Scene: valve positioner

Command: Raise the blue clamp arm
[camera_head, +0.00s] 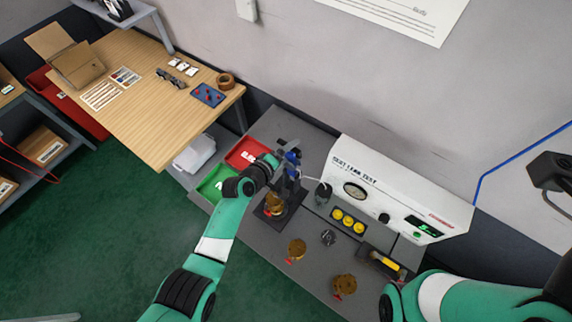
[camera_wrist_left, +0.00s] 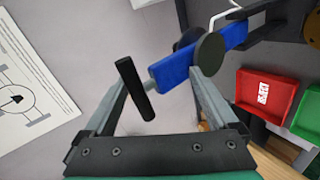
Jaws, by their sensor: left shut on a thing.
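The blue clamp arm (camera_head: 292,157) sits at the top of the dark clamp fixture on the grey test bench. In the left wrist view, the blue clamp arm (camera_wrist_left: 205,58) is a blue bar with a black cross handle (camera_wrist_left: 135,88) at its near end and a dark round disc on its side. My left gripper (camera_head: 281,152) is at the clamp arm, and its fingers (camera_wrist_left: 160,76) lie on either side of the handle end, shut on it. The exact finger contact is partly hidden. A brass valve (camera_head: 274,204) sits in the fixture below. My right gripper is out of view.
A red tray (camera_head: 246,152) and a green tray (camera_head: 212,184) lie left of the fixture. A white leak test unit (camera_head: 388,186) stands behind, against the wall. Loose brass valves (camera_head: 297,249) (camera_head: 345,285) and a yellow-button block (camera_head: 348,220) lie to the right.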

